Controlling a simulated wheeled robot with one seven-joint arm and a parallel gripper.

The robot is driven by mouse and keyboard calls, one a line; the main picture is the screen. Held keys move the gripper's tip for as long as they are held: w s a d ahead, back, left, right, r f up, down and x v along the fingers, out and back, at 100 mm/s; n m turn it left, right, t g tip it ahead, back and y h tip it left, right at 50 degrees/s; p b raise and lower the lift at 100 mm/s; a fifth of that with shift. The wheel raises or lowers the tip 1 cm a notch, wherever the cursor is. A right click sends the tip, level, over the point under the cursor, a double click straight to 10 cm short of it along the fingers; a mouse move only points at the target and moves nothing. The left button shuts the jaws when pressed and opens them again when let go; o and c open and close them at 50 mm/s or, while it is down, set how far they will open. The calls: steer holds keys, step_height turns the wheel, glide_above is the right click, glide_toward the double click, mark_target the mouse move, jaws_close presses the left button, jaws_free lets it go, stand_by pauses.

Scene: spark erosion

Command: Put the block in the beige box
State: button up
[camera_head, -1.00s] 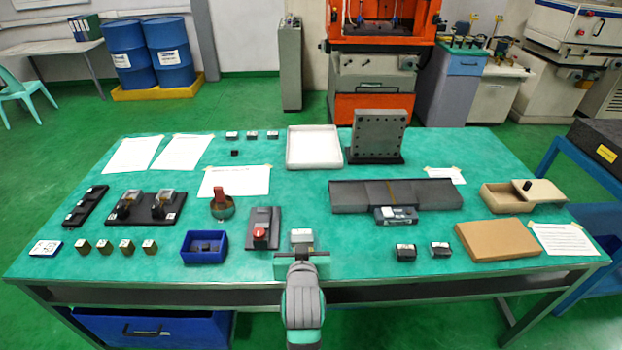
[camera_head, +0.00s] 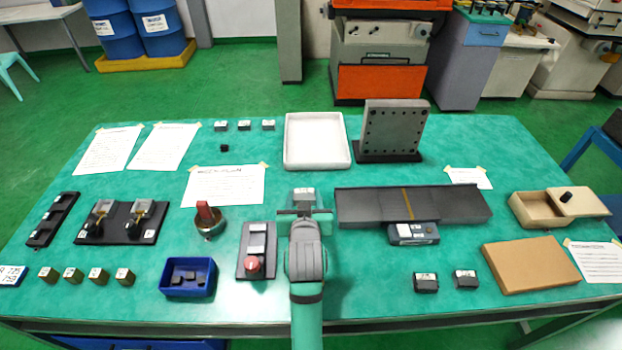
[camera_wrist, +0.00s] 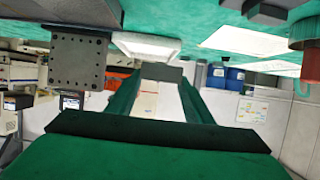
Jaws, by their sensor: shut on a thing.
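The block (camera_head: 304,194) is a small grey piece with a pale top. My gripper (camera_head: 304,211) is shut on it near the middle of the table, just left of the long dark grey channel. In the wrist view, the dark block (camera_wrist: 160,72) sits between the ends of my gripper's fingers (camera_wrist: 160,84). The beige box (camera_head: 534,212) stands at the far right of the table. Its lid (camera_head: 575,201), with a black knob, covers the right part and leaves the left part open. My gripper is far to the left of the box.
The dark channel (camera_head: 460,206) and a grey device (camera_head: 412,233) lie between my gripper and the box. A brown flat box (camera_head: 530,266) lies in front of the beige box. An upright drilled plate (camera_head: 395,128) and white tray (camera_head: 317,141) stand behind. A red-knob panel (camera_head: 256,263) is left.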

steer(key=w+a+f, duration=0.2)
steer(key=w+f, duration=0.1)
steer(key=w, duration=0.1)
steer(key=w+a+f, duration=0.2)
steer(key=w+f, duration=0.1)
steer(key=w, duration=0.1)
steer(key=w+a+f, duration=0.2)
steer(key=w+f, duration=0.1)
steer(key=w, duration=0.2)
steer(key=shift+w+f, duration=0.1)
steer(key=shift+f, duration=0.25)
step_height(320, 180, down, 3)
steer(key=shift+f, duration=0.1)
steer(key=o, duration=1.6)
steer(key=shift+f, duration=0.15)
steer(key=shift+o, duration=0.2)
